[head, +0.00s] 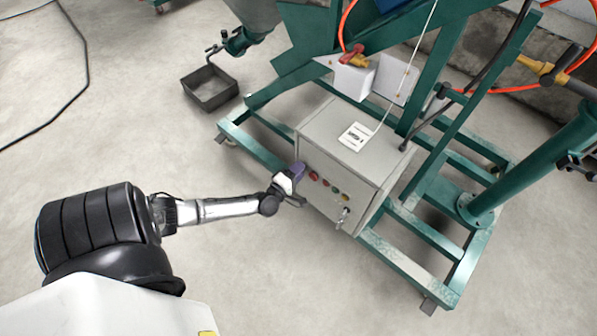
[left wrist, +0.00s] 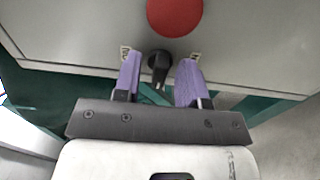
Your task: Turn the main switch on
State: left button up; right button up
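The main switch (left wrist: 159,62) is a black rotary knob on the front panel, seen in the left wrist view between two small labels. In the head view it is hidden behind my left gripper (head: 297,184). The left gripper also shows in the left wrist view (left wrist: 158,82), with its two purple fingers apart on either side of the knob. No grip on the knob is visible. The grey control box (head: 330,135) carries the panel, with a red button (left wrist: 175,14) above the knob in the left wrist view. My right gripper is not in view.
Several coloured buttons (head: 325,182) and a key-like silver part (head: 343,213) sit on the panel to the right of the gripper. A green wheeled frame (head: 405,278) surrounds the box. A dark tray (head: 210,88) stands at upper left. The floor at left is mostly clear.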

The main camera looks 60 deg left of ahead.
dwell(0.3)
pick_arm(q)
jog(key=c, duration=0.6)
jog(key=shift+c, duration=0.2)
jog(key=m+p, duration=0.9)
jog(key=m, duration=0.8)
jog(key=shift+m, duration=0.4)
dwell(0.3)
